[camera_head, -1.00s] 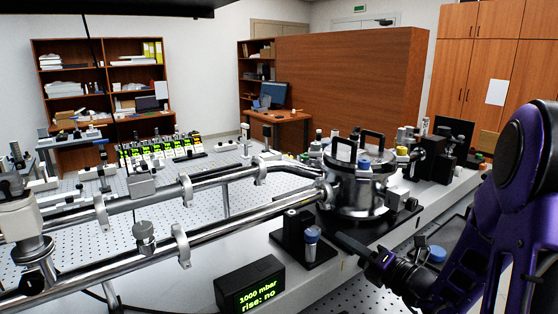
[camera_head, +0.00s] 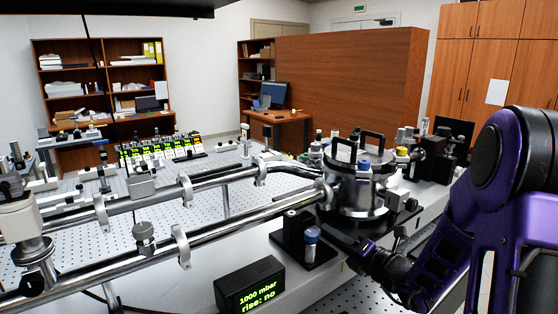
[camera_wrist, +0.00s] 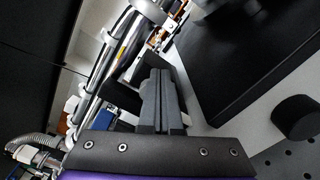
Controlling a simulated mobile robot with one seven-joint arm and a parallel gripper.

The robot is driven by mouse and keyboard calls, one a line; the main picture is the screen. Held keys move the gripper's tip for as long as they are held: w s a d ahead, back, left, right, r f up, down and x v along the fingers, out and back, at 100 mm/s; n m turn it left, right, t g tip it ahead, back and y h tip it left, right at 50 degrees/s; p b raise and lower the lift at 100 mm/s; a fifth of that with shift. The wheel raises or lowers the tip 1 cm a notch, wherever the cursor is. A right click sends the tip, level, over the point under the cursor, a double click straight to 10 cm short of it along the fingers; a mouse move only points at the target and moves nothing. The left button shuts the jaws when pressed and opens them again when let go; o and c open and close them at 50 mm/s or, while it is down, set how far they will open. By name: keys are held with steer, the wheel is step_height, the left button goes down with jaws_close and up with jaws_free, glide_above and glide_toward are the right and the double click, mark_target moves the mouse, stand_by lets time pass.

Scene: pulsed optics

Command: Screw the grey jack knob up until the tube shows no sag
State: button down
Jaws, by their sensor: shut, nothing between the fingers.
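The long steel tubes (camera_head: 120,267) run across the head view from the left to the round metal chamber (camera_head: 358,190). A grey knob-like part (camera_head: 144,232) sits by the tubes at the left; I cannot tell for sure that it is the jack knob. My gripper (camera_head: 332,236) is shut and empty, just right of the small blue-capped post (camera_head: 311,236); I cannot tell whether they touch. In the wrist view my closed fingers (camera_wrist: 161,95) point up the picture, with tubes to their left. Any sag is too small to judge.
A display (camera_head: 250,287) in front reads 1000 mbar and "rise: no". The blue-capped post stands on a black base beside a black block (camera_head: 295,229). In the wrist view a black plate (camera_wrist: 245,60) and a black round knob (camera_wrist: 297,117) lie right of my fingers.

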steer(key=shift+s+a, duration=0.25)
steer(key=shift+a, duration=0.05)
stand_by(0.5)
steer(key=shift+s+a+r+p, duration=0.3)
steer(key=shift+r+p, duration=0.35)
steer(key=shift+p, duration=1.25)
steer(key=shift+w, duration=0.1)
steer(key=shift+w+d+r+p, duration=0.1)
steer(key=shift+r+p, duration=0.25)
steer(key=shift+p, duration=0.1)
steer(key=v, duration=0.6)
steer(key=shift+d, duration=0.15)
